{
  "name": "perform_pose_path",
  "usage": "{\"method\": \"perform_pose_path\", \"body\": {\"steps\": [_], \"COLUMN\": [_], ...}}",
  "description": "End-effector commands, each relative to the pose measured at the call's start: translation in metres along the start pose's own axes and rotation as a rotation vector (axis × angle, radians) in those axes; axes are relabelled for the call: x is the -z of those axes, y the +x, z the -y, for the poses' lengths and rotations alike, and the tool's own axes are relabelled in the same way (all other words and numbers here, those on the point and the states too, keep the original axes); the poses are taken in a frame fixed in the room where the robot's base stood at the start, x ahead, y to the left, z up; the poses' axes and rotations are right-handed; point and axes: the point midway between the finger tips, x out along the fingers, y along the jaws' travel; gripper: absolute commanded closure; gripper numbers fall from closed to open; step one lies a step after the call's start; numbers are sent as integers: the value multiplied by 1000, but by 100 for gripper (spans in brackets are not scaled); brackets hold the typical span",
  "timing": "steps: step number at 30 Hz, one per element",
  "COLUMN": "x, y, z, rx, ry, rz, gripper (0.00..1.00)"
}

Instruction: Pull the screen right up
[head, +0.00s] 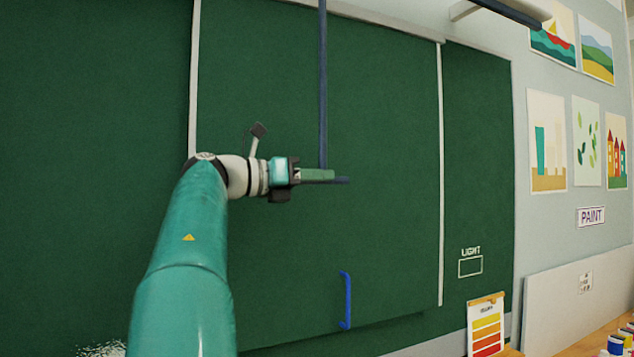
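A large green panel (385,130) with pale side rails fills the middle of the head view; I take it to be the screen. A blue handle (346,300) stands upright near its lower edge. A dark blue bar (323,80) runs down from the top of the picture to my gripper (325,177). My gripper points right, in front of the panel and well above the blue handle. A short dark blue piece sticks out to the right beside its green finger. The bar's lower end is partly hidden there, and I cannot tell whether the fingers grip it.
A green board with a "LIGHT" label (471,252) lies to the right of the panel. A colour chart (485,325) stands below it. Paint jars (615,345) stand on a wooden surface at the lower right. A dark tube (508,10) juts out at the upper right.

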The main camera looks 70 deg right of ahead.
Motion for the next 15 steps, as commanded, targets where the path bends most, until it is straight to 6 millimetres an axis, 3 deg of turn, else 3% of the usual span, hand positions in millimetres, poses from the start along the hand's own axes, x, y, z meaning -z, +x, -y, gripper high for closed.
{"method": "perform_pose_path", "body": {"steps": [2, 11, 15], "x": [0, 2, 2], "y": [-1, -1, -11], "z": [0, 0, -1], "rx": [-3, 0, -2], "ry": [2, 1, 1], "rz": [0, -5, -6], "gripper": [64, 64, 64]}}
